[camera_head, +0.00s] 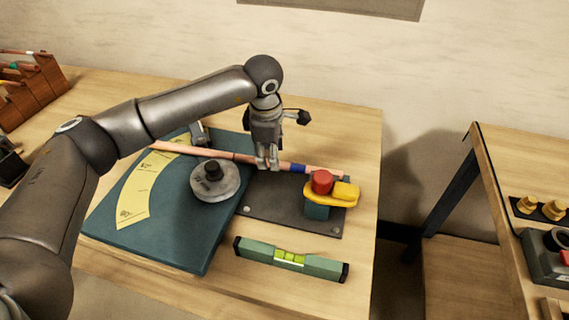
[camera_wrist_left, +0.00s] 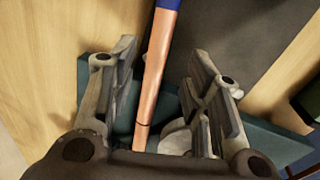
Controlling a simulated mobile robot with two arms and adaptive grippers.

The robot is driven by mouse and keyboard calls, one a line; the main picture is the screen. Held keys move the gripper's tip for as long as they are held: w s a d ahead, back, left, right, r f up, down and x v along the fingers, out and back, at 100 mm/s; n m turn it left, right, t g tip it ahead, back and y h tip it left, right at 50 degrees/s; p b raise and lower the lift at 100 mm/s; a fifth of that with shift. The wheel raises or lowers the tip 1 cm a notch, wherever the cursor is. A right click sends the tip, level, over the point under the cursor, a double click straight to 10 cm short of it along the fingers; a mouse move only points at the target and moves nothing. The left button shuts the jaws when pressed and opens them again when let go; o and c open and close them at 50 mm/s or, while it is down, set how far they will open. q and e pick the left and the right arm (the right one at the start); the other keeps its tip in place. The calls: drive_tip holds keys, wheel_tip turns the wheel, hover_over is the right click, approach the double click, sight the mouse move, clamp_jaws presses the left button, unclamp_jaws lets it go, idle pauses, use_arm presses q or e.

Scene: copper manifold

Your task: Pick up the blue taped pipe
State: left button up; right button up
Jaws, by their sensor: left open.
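A long copper pipe with a blue tape band (camera_head: 298,168) lies across the teal bending board and the dark plate on the table. In the left wrist view the copper pipe (camera_wrist_left: 153,75) runs between the two fingers, with its blue tape (camera_wrist_left: 167,4) at the top edge. My left gripper (camera_head: 267,163) points down over the pipe, left of the tape. In the left wrist view my left gripper (camera_wrist_left: 162,85) is open, with a finger on each side of the pipe and visible gaps. My right gripper is not in view.
The teal board (camera_head: 160,248) carries a yellow angle scale (camera_head: 143,190) and a round grey former (camera_head: 214,182). A yellow and red clamp (camera_head: 343,194) stands on the dark plate (camera_head: 285,217). A green level (camera_head: 290,260) lies in front. A second table (camera_head: 489,190) is at right.

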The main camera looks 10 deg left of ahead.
sight(285, 166)
use_arm(q)
drive_tip(key=shift+w+f, duration=0.15)
drive_tip(key=shift+f, duration=0.2)
drive_tip(key=f, duration=0.1)
drive_tip(key=f+p, duration=0.2)
drive_tip(key=shift+w+f, duration=0.45)
drive_tip(key=shift+f, duration=0.25)
clamp_jaws()
